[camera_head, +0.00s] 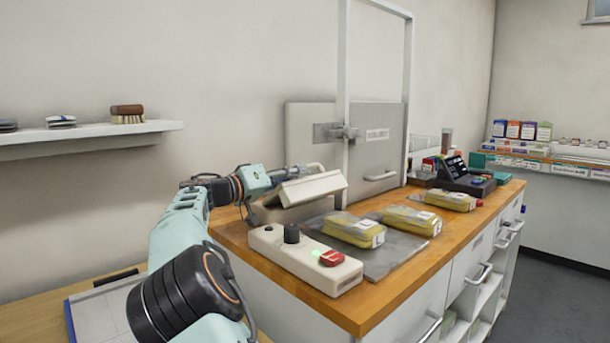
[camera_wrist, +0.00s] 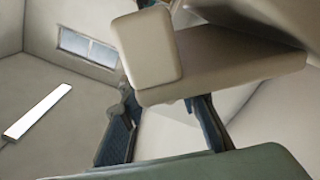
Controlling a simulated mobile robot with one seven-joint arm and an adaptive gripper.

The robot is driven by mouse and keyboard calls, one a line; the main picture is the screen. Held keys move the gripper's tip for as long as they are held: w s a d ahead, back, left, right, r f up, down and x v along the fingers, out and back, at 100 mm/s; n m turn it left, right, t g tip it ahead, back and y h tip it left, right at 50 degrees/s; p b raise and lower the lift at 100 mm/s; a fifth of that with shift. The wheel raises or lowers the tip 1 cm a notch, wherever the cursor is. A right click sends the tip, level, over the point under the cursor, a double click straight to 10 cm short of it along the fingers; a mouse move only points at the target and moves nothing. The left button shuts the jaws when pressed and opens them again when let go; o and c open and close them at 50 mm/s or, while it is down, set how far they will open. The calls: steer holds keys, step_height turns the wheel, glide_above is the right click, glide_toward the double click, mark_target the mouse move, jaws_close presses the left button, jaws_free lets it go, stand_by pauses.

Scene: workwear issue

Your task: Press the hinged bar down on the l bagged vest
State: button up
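The hinged bar (camera_head: 308,188) is a beige block, raised and tilted above its base, behind the bagged vests. Its beige underside or end (camera_wrist: 150,48) fills the upper middle of the wrist view. My gripper (camera_head: 300,170) is at the bar's far upper side in the head view, mostly hidden by it. In the wrist view its two dark fingers stand apart, but their tips are hidden behind the beige bar, so I cannot tell whether they grip it. Three yellow bagged vests lie on the counter: left (camera_head: 353,231), middle (camera_head: 412,220) and right (camera_head: 448,199).
A grey mat (camera_head: 385,260) lies under vests. A white upright frame (camera_head: 343,110) rises behind. A dark device (camera_head: 465,178) stands at the counter's far end.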

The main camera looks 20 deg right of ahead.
steer(key=v, duration=0.7)
steer(key=shift+a, duration=0.2)
steer(key=shift+s, duration=0.1)
steer(key=b+v, duration=0.1)
steer(key=v, duration=1.1)
steer(key=shift+a, duration=0.2)
stand_by(0.4)
stand_by(0.4)
